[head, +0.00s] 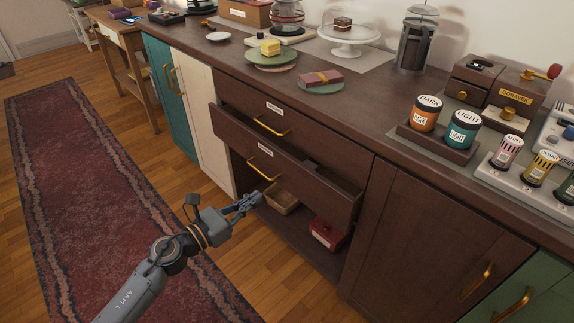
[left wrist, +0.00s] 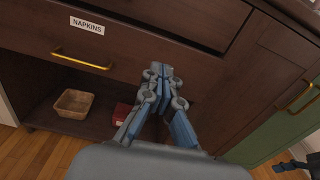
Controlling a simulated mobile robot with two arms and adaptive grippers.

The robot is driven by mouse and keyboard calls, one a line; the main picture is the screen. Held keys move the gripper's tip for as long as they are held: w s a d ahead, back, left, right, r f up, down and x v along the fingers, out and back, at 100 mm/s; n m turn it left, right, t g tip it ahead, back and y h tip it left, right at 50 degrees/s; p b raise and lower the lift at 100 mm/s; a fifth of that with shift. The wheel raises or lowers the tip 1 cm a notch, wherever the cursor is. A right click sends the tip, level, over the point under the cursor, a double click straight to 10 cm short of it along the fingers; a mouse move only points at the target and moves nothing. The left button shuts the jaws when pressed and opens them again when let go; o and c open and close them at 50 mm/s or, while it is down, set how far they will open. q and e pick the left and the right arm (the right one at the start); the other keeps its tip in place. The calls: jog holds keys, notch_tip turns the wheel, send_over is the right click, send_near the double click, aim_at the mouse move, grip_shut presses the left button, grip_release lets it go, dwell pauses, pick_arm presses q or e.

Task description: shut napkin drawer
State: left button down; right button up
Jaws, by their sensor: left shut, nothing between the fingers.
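The napkin drawer (head: 300,180) is the lower of two dark wood drawers and is pulled out, with part of its inside showing. Its front has a brass handle (head: 262,169) and a white label that reads NAPKINS in the left wrist view (left wrist: 87,25). My left gripper (head: 257,196) is shut and empty, in front of and slightly below the drawer front. In the left wrist view my left gripper (left wrist: 160,72) points at the drawer front, right of the brass handle (left wrist: 80,62). I cannot tell whether it touches the front.
The upper drawer (head: 230,113) is above. An open shelf below holds a wicker basket (head: 282,199) and a red box (head: 326,236). The countertop carries plates, jars and a grinder (head: 502,90). A red rug (head: 85,190) lies on open floor at left.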

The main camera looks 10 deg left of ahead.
pick_arm(q)
send_near(301, 168)
jog(key=x, duration=0.6)
jog(key=shift+r, duration=0.1)
jog(key=shift+w+d, duration=0.3)
jog(key=shift+w, duration=0.1)
pick_arm(e)
jog(key=shift+w+d+f, duration=0.1)
jog(key=shift+f, duration=0.1)
jog(key=shift+f, duration=0.1)
